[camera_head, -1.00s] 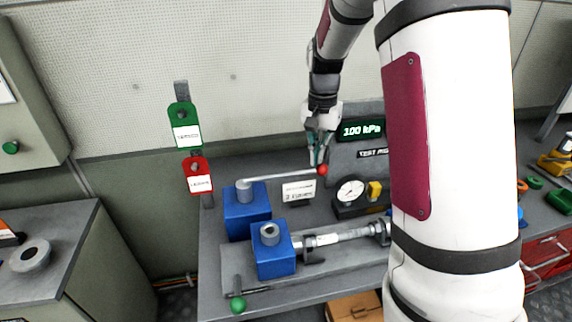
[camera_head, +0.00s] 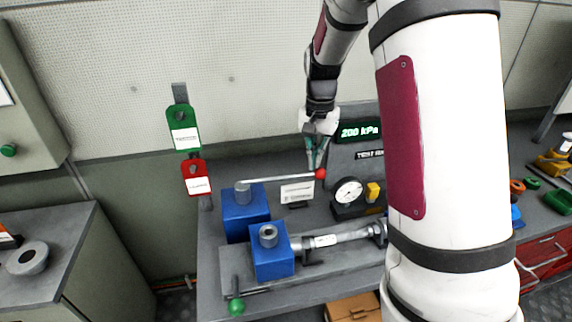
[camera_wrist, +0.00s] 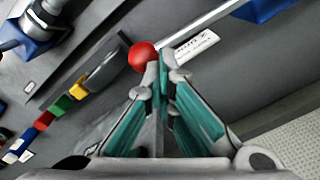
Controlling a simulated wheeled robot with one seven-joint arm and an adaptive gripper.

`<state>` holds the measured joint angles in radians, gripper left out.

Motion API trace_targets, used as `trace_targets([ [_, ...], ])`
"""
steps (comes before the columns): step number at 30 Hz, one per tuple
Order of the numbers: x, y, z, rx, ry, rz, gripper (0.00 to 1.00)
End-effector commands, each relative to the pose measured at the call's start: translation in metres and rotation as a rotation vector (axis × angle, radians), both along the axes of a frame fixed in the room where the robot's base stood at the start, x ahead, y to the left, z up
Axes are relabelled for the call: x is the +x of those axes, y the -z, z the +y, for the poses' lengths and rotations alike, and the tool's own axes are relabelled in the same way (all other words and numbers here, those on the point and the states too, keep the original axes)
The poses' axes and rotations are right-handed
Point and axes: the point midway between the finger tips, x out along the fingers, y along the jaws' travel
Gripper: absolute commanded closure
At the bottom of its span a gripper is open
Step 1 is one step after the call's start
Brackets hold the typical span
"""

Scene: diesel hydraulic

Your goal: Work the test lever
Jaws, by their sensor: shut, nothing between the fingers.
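The test lever is a grey rod (camera_head: 277,179) with a red ball knob (camera_head: 320,174). It runs nearly level to the right from a grey post on a blue block (camera_head: 246,214). My gripper (camera_head: 316,168) is shut and empty, its tips right beside the knob. In the wrist view the knob (camera_wrist: 142,56) sits just off my fingertips (camera_wrist: 162,62), outside the fingers; I cannot tell whether they touch. The test display (camera_head: 360,131) reads 200 kPa. A white label card (camera_head: 297,191) stands just below the rod.
A round gauge (camera_head: 348,191) with a yellow part stands right of the card. A second blue block (camera_head: 271,255) with a cylinder and a green-knobbed lever (camera_head: 236,307) is in front. Green (camera_head: 183,127) and red (camera_head: 196,177) tags hang at left. My arm hides the bench's middle right.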

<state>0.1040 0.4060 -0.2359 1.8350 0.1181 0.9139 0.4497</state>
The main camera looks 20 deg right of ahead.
Motion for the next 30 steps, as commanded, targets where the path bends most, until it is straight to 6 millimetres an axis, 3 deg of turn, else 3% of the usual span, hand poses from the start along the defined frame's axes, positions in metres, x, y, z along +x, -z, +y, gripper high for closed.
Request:
trace_targets([
  [21,-0.001,-0.066,-0.001,-0.001,0.0,0.0,1.0],
  [30,0.0,-0.078,0.0,-0.001,0.0,0.001,1.0],
])
